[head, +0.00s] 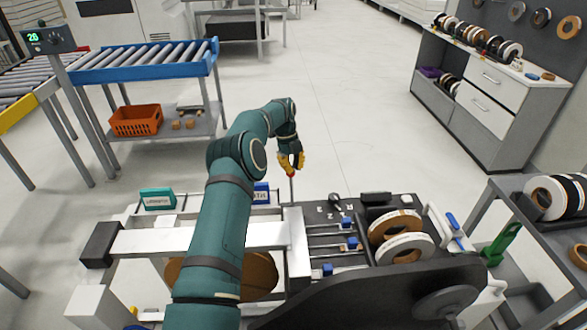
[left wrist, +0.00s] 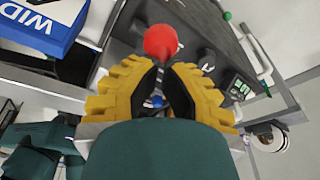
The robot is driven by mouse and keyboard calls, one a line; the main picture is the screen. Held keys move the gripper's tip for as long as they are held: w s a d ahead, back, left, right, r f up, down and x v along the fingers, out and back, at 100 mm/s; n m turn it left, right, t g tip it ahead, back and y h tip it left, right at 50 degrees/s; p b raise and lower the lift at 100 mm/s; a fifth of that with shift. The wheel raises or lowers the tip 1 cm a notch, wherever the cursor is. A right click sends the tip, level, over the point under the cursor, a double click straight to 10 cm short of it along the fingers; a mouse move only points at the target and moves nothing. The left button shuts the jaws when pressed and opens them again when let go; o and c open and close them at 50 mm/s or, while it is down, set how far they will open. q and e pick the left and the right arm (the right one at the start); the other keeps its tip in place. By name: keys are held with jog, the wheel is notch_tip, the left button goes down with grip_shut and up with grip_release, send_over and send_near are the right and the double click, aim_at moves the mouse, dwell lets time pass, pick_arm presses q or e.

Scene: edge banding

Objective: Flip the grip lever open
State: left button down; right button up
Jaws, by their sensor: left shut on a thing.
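The grip lever (head: 291,189) stands roughly upright at the back of the edge banding machine, with a red ball knob (head: 291,172) on top. My left gripper (head: 291,162), with yellow fingers, reaches down from above and is shut on the lever at its knob. In the left wrist view the red knob (left wrist: 160,41) shows at the fingertips of the left gripper (left wrist: 161,66). The exact contact is partly hidden there. My right gripper is in neither view.
Tape rolls (head: 402,247) lie on the machine's right side beside blue-knobbed slides (head: 350,243). A blue-and-white WID-lettered block (left wrist: 45,28) shows near the gripper. A roller conveyor (head: 145,58) with an orange crate (head: 136,120) stands behind left. Open floor lies behind the machine.

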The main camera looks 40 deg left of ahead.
pick_arm(q)
jog(key=v, duration=0.6)
jog(key=shift+r, duration=0.25)
jog(key=shift+a+r, duration=0.1)
jog(key=shift+r, duration=0.1)
